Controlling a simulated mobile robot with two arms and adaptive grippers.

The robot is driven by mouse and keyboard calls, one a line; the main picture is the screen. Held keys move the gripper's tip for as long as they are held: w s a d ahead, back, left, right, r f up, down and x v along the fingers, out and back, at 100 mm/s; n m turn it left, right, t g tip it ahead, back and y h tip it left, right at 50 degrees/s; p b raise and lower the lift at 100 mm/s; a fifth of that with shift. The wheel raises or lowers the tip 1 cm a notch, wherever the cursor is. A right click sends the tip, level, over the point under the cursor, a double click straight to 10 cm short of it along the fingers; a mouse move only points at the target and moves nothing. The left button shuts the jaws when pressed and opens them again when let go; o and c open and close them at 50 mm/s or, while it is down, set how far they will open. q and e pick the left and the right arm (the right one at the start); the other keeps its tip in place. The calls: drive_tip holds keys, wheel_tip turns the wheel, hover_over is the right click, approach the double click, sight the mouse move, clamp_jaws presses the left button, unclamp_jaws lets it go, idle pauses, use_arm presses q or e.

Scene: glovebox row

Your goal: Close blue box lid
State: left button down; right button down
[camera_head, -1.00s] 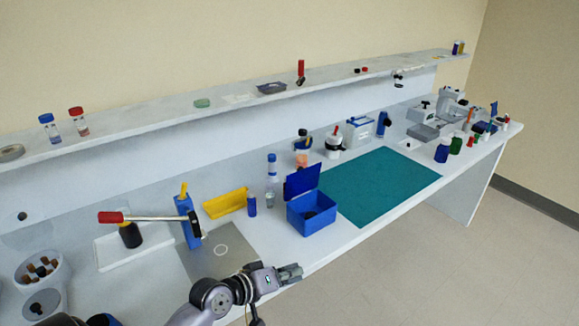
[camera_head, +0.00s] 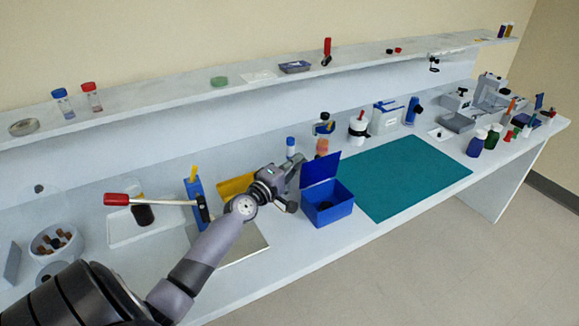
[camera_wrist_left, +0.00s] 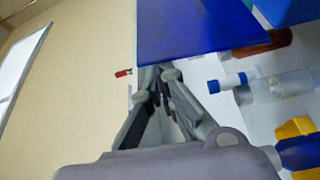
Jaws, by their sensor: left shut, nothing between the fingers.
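The blue box (camera_head: 328,208) stands on the bench at the left edge of the teal mat, with a dark item inside. Its blue lid (camera_head: 321,169) stands open, roughly upright on the far side. My left gripper (camera_head: 294,172) is beside the lid's left edge, shut and empty. In the left wrist view the lid (camera_wrist_left: 195,35) fills the top middle, with the shut fingertips (camera_wrist_left: 158,72) close to its lower edge. I cannot tell whether they touch it. My right gripper is not in view.
A clear bottle with a blue cap (camera_head: 291,147) and a yellow tray (camera_head: 236,186) stand behind my left arm. A red-handled hammer (camera_head: 150,201) lies across a blue stand at the left. The teal mat (camera_head: 400,177) is clear to the right.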

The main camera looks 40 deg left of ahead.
use_arm(q)
drive_tip(key=w, duration=0.4)
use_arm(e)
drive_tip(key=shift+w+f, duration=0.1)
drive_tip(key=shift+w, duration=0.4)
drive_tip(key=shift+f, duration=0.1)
